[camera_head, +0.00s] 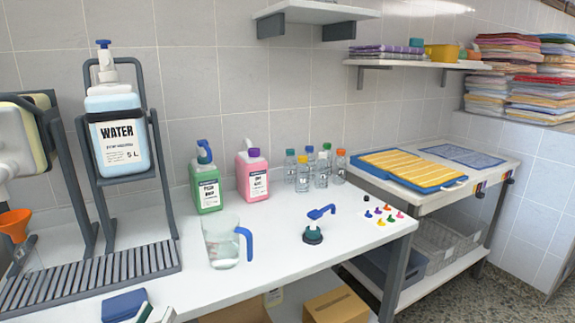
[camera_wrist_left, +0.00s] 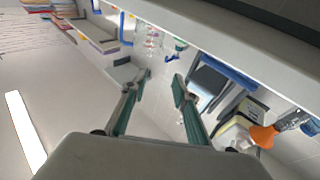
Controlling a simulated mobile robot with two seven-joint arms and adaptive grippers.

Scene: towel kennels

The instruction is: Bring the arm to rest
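My left gripper (camera_wrist_left: 160,84) shows in the left wrist view. Its two green-padded fingers stand apart with nothing between them. I cannot make out this gripper clearly in the head view. The wrist view is turned, with a pale surface edge along its top and an orange funnel (camera_wrist_left: 262,136) at its right. My right gripper is in neither view.
The white counter (camera_head: 285,263) holds a clear jug (camera_head: 222,243), a green bottle (camera_head: 206,180), a pink bottle (camera_head: 252,172), several small bottles and a blue-topped pump (camera_head: 315,228). A WATER container (camera_head: 120,137) hangs in a rack at left. Yellow towels (camera_head: 415,167) lie at right.

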